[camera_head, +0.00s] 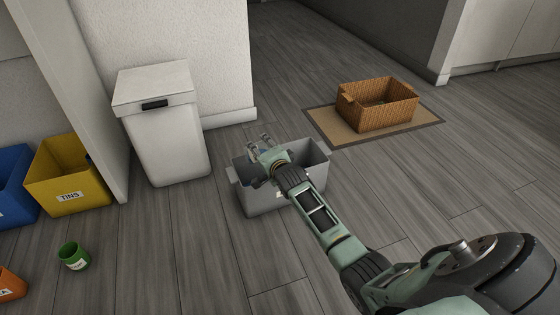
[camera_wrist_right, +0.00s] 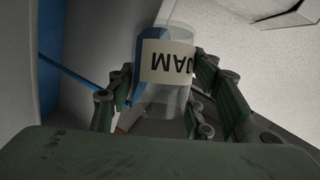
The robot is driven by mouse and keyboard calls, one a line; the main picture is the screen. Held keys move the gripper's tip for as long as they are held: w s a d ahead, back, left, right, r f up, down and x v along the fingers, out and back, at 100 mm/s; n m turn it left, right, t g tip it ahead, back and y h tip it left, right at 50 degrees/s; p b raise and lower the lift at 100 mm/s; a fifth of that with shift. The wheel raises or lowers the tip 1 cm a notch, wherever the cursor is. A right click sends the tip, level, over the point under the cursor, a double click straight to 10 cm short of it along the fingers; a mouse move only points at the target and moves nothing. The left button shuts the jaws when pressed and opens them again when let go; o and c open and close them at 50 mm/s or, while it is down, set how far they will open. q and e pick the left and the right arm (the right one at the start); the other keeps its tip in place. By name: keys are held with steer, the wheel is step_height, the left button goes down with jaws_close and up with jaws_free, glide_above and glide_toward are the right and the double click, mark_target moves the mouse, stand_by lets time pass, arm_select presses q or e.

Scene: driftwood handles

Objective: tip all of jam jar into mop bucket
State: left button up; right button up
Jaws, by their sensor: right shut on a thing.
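The jam jar (camera_wrist_right: 165,98) is clear glass with a cream label that reads upside down in the right wrist view. My right gripper (camera_wrist_right: 163,95) is shut on it, with fingers on both sides. Blue shows in or behind the glass, and a small orange piece shows near its lower left. In the head view my right gripper (camera_head: 262,144) is above the grey rectangular container (camera_head: 309,176), which seems to be the mop bucket; my arm covers most of its label. The jar is hard to make out there, so its tilt is unclear. My left gripper is not in view.
A white lidded bin (camera_head: 165,140) stands left of the grey container. A wicker basket (camera_head: 375,108) sits on a mat (camera_head: 425,118) at the right. Further left are a yellow TINS bin (camera_head: 68,183), a blue bin (camera_head: 14,190) and a green cup (camera_head: 74,257).

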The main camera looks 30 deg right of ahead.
steer(key=shift+d+r+b, duration=0.1)
steer(key=shift+r+b, duration=0.05)
steer(key=shift+b, duration=0.3)
steer(key=shift+s+d+r+m+t+y+b, duration=0.3)
steer(key=shift+d+m+t+b, duration=0.25)
steer(key=shift+m+b, duration=0.4)
stand_by(0.6)
steer(key=shift+s+d+r, duration=0.1)
steer(key=shift+d, duration=0.1)
stand_by(0.5)
steer(key=shift+s+d+r+m+t+y, duration=0.15)
steer(key=shift+m+t+y, duration=0.25)
steer(key=shift+m, duration=0.35)
stand_by(0.5)
